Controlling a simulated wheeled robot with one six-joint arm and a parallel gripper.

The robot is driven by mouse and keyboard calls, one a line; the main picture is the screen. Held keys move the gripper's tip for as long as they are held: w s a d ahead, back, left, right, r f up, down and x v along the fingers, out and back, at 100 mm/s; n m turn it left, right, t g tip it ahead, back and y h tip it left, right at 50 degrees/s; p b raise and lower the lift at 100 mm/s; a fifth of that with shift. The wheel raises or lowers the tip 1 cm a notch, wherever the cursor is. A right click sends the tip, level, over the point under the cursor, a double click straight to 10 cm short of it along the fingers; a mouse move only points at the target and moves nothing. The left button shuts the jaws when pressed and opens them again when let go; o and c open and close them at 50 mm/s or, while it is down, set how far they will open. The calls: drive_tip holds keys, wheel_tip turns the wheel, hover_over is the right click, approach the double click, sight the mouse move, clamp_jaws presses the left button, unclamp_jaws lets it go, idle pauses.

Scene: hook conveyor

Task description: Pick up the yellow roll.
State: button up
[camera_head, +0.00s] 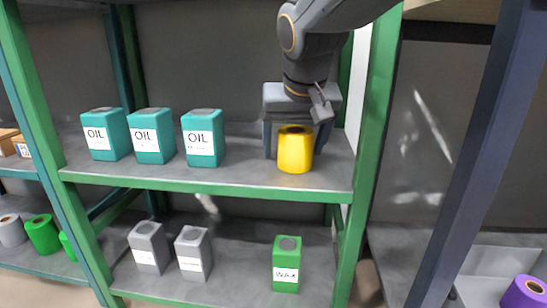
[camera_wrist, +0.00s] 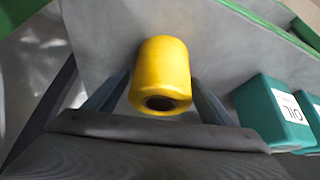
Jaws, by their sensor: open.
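The yellow roll (camera_head: 296,150) stands upright on the upper green-framed shelf (camera_head: 240,182), near its right end. In the wrist view the yellow roll (camera_wrist: 164,66) lies between the two fingers, with its dark centre hole toward the palm. The wrist view also shows my gripper (camera_wrist: 158,95) open, with a finger to the left and a finger to the right of the roll. I cannot tell whether either finger touches it.
Three teal oil canisters (camera_head: 152,136) stand on the same shelf to the left, with free room between them and the roll. A green shelf post (camera_head: 375,120) rises close on the right. Grey canisters (camera_head: 193,254) and a green wax canister (camera_head: 287,264) stand on the lower shelf.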

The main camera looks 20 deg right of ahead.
drive_tip(key=c, duration=1.2)
drive_tip(key=shift+c, duration=0.2)
drive_tip(key=shift+r+p, duration=0.2)
drive_tip(key=shift+p, duration=0.1)
